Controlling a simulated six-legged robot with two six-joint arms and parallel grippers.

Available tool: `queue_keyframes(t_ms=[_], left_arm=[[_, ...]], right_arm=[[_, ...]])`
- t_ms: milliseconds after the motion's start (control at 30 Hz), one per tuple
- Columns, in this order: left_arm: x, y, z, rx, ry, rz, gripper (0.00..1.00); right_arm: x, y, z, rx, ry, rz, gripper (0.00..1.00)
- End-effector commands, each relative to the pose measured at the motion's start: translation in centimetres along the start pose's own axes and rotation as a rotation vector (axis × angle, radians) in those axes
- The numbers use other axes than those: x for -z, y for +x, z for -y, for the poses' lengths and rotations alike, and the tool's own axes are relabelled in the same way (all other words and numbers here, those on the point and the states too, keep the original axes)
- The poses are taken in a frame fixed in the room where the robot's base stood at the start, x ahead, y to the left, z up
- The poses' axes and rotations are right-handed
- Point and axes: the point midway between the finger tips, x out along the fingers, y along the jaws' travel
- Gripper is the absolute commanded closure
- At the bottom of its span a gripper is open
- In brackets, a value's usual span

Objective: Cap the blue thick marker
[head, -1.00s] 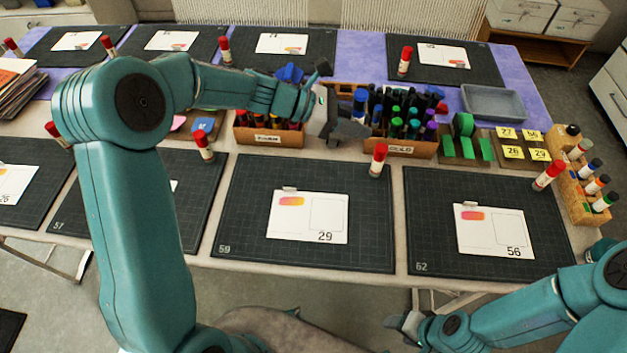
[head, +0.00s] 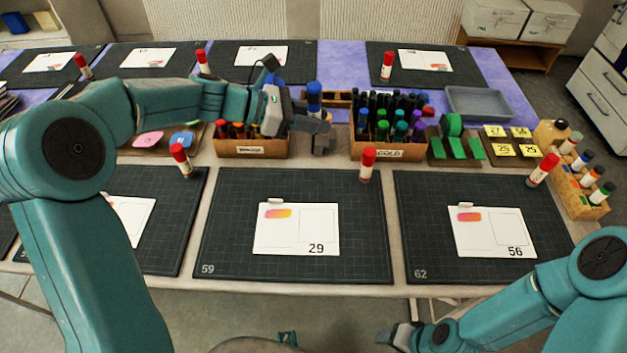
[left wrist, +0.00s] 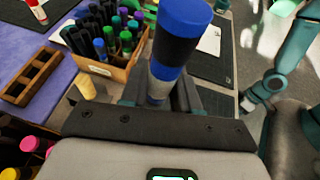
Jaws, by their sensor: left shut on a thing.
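My left gripper (head: 320,135) is shut on a thick blue marker (head: 314,97), which stands roughly upright in the fingers in the gap between two wooden marker boxes. In the left wrist view the marker (left wrist: 178,40) has a blue top end, a dark middle band and a blue band below. Its lower part is hidden between the fingers (left wrist: 160,95). I cannot tell whether the blue top is a separate cap. My right gripper (head: 388,336) is low at the front, away from the table objects; its jaws are too small to read.
The box labelled GOLD (head: 390,151), full of dark and coloured markers, stands right of the held marker. Another marker box (head: 250,149) stands left. A red-capped glue stick (head: 367,165) stands on the mat's back edge in front. The cutting mats (head: 220,240) hold flat cards.

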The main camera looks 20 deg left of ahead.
Motion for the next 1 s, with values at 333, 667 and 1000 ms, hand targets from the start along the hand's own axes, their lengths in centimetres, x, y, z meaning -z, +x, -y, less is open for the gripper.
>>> queue_keyframes(t_ms=[333,667,1000], left_arm=[[9.1,3.6,0.0,-0.001,-0.007,-0.002,1.00],[12.9,5.2,-0.1,-0.003,-0.001,0.000,1.00],[13.6,5.5,0.0,-0.002,-0.002,0.000,1.00]], right_arm=[[0.0,1.6,-0.6,0.000,0.000,0.000,0.43],[0.0,1.9,-0.7,0.000,0.000,0.000,0.43],[0.0,2.0,-0.7,0.000,0.000,0.000,0.43]])
